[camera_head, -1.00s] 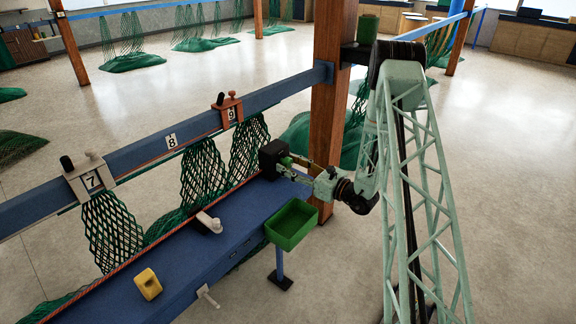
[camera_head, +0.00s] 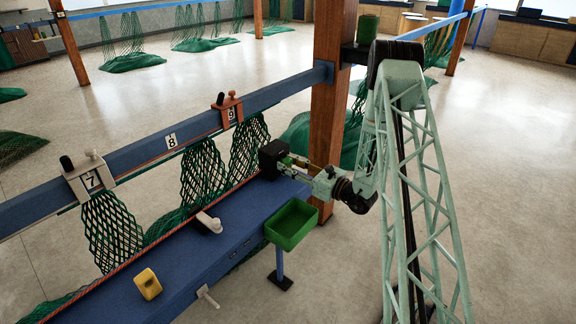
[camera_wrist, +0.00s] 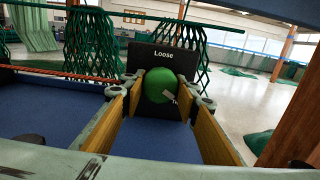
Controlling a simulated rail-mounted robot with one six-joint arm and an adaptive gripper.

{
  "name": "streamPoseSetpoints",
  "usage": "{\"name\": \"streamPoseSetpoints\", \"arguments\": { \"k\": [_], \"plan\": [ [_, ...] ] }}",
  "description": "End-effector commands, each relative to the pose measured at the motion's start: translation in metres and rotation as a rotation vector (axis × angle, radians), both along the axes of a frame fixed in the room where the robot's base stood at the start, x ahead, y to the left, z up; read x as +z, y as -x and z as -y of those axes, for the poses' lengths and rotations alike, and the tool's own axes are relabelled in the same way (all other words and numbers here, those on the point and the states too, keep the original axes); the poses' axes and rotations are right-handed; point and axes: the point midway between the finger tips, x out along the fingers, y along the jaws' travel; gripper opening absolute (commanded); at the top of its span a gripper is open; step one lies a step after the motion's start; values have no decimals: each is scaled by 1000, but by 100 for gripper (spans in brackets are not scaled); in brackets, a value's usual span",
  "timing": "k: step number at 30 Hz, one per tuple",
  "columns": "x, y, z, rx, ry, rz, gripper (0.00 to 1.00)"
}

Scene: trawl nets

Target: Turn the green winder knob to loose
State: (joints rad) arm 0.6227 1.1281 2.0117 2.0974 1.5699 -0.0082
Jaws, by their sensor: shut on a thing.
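The winder is a black box (camera_head: 272,158) at the far end of the blue bench, by the wooden post. In the wrist view its dark face (camera_wrist: 146,54) carries the word "Loose" at the top. The round green knob (camera_wrist: 158,80) sits on that face below the word. A pale pointer mark on the knob points to the lower right, not at "Loose". Another label near it is mostly hidden. My gripper (camera_wrist: 162,92) is shut on the knob, one yellow-lined finger at each side. In the head view my gripper (camera_head: 298,165) reaches the box from the right.
A green tray (camera_head: 293,224) stands just below my gripper at the bench edge. The blue bench (camera_head: 185,262) holds a yellow block (camera_head: 148,284) and a grey cleat (camera_head: 208,222). Green nets hang from the blue rail (camera_head: 140,150). The wooden post (camera_head: 328,130) stands close behind my gripper.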

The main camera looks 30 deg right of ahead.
Motion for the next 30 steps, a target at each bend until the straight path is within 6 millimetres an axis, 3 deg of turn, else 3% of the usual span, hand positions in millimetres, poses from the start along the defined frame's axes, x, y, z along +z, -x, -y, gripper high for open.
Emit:
{"name": "streamPoseSetpoints", "arguments": {
  "k": [11, 30],
  "plan": [
    [-2, 0, 0, 0, 99, 46, 18],
    [-3, 0, 1, 0, 454, 203, 18]
  ]
}}
